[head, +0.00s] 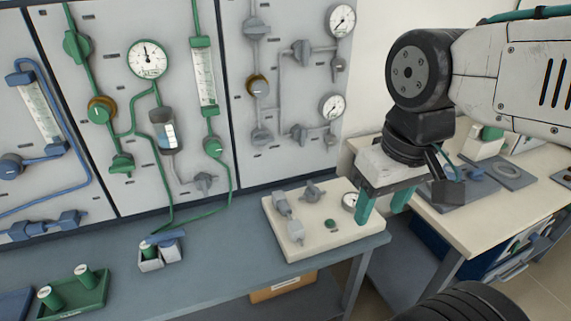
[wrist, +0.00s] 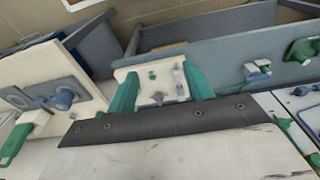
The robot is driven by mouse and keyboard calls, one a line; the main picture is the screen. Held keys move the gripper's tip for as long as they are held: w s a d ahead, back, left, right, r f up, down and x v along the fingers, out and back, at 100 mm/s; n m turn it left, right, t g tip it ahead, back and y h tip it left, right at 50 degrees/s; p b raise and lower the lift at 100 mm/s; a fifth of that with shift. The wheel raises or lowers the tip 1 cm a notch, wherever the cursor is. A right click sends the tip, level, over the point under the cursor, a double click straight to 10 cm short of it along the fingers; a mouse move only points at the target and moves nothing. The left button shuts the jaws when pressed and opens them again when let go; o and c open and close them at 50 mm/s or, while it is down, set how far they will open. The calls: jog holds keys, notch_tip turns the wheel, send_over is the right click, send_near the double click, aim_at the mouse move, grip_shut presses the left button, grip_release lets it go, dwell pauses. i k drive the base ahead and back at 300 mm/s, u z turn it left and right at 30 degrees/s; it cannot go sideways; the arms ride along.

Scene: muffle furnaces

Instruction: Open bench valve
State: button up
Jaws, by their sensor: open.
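The bench valve appears to be the grey handled valve (head: 313,192) on top of a cream panel box (head: 345,240) on the bench. The box also carries a grey fitting (head: 282,203) at its left, a green button (head: 330,223) and a small round gauge (head: 349,201). My gripper (head: 382,206) is open and empty, with green fingers, at the right end of the box, apart from the valve.
The blue-grey bench (head: 215,255) carries a green tray (head: 85,300) and a small grey holder (head: 150,262) at left. Panels with pipes, valves and gauges (head: 149,60) stand behind. A cream table (head: 450,225) with grey mats is at right, across a gap.

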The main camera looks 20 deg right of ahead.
aim_at(312, 192)
jog(key=z, duration=0.5)
jog(key=k, duration=1.2)
jog(key=i, duration=0.35)
jog(key=u, duration=0.7)
jog(key=i, duration=1.2)
jog(key=z, duration=0.25)
